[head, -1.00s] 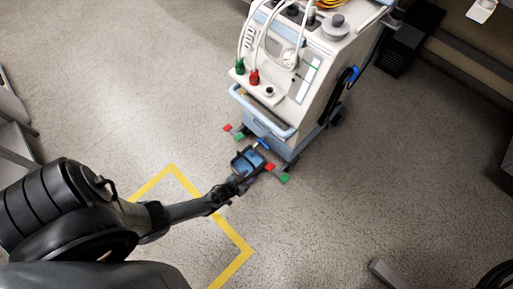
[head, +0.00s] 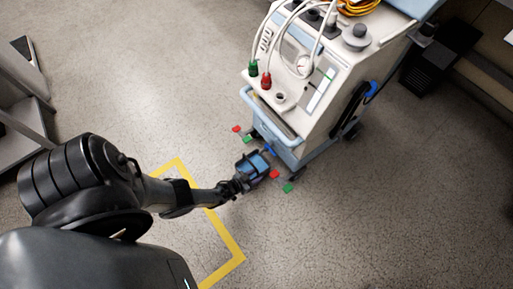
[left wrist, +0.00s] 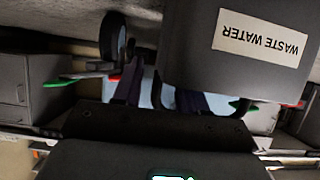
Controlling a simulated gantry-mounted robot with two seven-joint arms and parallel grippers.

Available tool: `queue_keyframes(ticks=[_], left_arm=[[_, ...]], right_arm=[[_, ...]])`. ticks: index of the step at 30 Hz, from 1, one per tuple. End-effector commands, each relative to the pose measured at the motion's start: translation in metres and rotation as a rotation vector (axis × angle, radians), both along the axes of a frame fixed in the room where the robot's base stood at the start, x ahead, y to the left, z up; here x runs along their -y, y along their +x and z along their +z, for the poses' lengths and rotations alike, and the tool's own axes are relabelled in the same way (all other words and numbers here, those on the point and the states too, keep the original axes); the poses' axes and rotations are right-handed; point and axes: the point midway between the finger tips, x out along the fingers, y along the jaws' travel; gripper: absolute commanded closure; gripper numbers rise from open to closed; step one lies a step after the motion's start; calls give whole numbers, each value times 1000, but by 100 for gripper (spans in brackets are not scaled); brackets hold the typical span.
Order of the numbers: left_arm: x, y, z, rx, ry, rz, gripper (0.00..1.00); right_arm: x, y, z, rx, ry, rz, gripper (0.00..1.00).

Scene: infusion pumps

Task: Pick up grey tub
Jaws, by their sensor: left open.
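The grey tub (left wrist: 245,75) is large and close in the left wrist view, with a white "WASTE WATER" label (left wrist: 262,38) reading upside down. In the head view, a small dark-edged shape with blue in it (head: 252,163), by the front foot of the pump machine, appears to be the tub. My left gripper (head: 240,184) is right beside it, low over the floor. In the left wrist view its open fingers (left wrist: 158,95) are at the tub's lower left; whether they touch it is unclear. My right gripper is not in view.
The white and blue pump machine (head: 305,85) stands just beyond my left gripper. Red and green pieces (head: 281,181) are close by at its foot. Yellow floor tape (head: 222,232) runs under my left arm.

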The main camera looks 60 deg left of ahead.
Motion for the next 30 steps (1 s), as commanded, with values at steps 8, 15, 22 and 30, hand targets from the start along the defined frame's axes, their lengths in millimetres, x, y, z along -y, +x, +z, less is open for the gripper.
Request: queue_keyframes(ticks=[8, 15, 22, 30], left_arm=[[-2, 5, -8, 0, 0, 4, 58], [-2, 5, -7, 0, 0, 4, 67], [-2, 5, -7, 1, 0, 4, 100], [-2, 6, -7, 2, 0, 4, 100]], right_arm=[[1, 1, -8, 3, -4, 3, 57], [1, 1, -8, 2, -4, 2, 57], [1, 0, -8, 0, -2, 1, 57], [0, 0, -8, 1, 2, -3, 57]])
